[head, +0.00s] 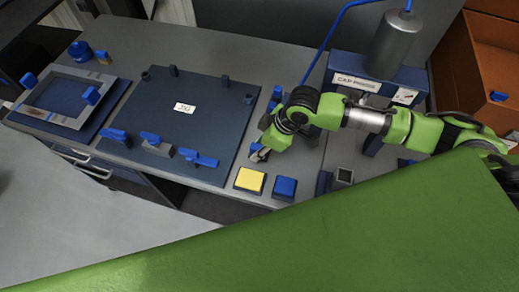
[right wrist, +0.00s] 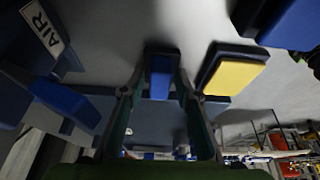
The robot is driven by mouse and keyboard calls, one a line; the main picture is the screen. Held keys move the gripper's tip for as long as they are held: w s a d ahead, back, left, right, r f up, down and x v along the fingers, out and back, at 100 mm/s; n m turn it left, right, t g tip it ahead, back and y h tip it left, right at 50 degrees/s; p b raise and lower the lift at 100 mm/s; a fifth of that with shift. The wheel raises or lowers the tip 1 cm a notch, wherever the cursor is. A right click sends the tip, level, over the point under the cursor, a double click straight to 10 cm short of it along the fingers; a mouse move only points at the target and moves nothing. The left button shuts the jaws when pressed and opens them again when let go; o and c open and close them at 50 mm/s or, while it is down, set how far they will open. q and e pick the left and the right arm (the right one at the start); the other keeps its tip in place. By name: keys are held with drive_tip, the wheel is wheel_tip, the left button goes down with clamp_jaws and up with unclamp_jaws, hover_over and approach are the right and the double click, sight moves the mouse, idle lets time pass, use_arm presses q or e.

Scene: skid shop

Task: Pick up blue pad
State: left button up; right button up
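A blue pad (head: 285,187) on a dark base sits at the front edge of the bench, right of a yellow pad (head: 249,180). My right gripper (head: 259,153) is just behind the yellow pad, low over the bench. In the right wrist view its two fingers (right wrist: 158,88) stand apart, with a narrow blue block (right wrist: 160,76) on a dark base showing in the gap. I cannot tell whether the fingers touch it. The yellow pad (right wrist: 236,78) lies right of the fingers there, with another blue-topped block (right wrist: 292,22) at upper right. My left gripper is not in view.
A dark jig board (head: 178,112) with clamps fills the middle of the bench. A labelled cap box (head: 366,88) and grey cylinder (head: 394,45) stand behind my right arm. An orange bin (head: 492,62) is at far right.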

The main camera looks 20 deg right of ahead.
sight(256, 146)
drive_tip(key=shift+r, duration=0.15)
drive_tip(key=shift+r, duration=0.2)
wheel_tip(256, 146, up, 2)
drive_tip(key=shift+w+r+b, duration=0.1)
drive_tip(key=shift+r+b, duration=0.1)
drive_tip(key=shift+b, duration=0.45)
drive_tip(key=s+a+r+b, duration=0.1)
drive_tip(key=s+a+r, duration=0.8)
drive_tip(key=a+r, duration=0.1)
drive_tip(key=shift+s+a, duration=0.15)
drive_tip(key=shift+s, duration=0.2)
drive_tip(key=shift+o, duration=1.1)
drive_tip(key=shift+c, duration=0.5)
